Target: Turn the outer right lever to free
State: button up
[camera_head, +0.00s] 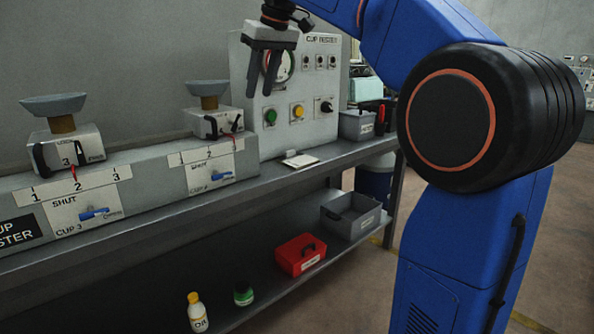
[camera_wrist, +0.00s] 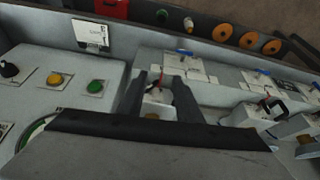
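Two cup units stand on the grey bench rail. The left unit (camera_head: 66,147) carries a grey cup and has a black lever (camera_head: 42,158) on its left side. The right unit (camera_head: 215,121) also carries a grey cup, with a black lever (camera_head: 237,122) at its right side. I cannot tell for certain which lever is the outer right one. My gripper (camera_head: 262,90) hangs fingers down above the bench, right of the right unit and in front of the tester box. In the wrist view my gripper (camera_wrist: 160,80) is open, with a unit and red pointer showing between its fingers.
The grey tester box (camera_head: 300,90) with gauge, buttons and a black knob stands close to my gripper. Below, the shelf holds a red box (camera_head: 300,254), a grey bin (camera_head: 350,215) and bottles (camera_head: 197,312).

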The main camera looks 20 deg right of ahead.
jog(key=s+d+f+m, duration=0.1)
jog(key=s+f+m, duration=0.1)
jog(key=s+f, duration=1.4)
jog(key=shift+s+d+f+h, duration=0.35)
jog(key=shift+s+d+h, duration=0.05)
jog(key=shift+s, duration=0.25)
jog(key=shift+c, duration=0.6)
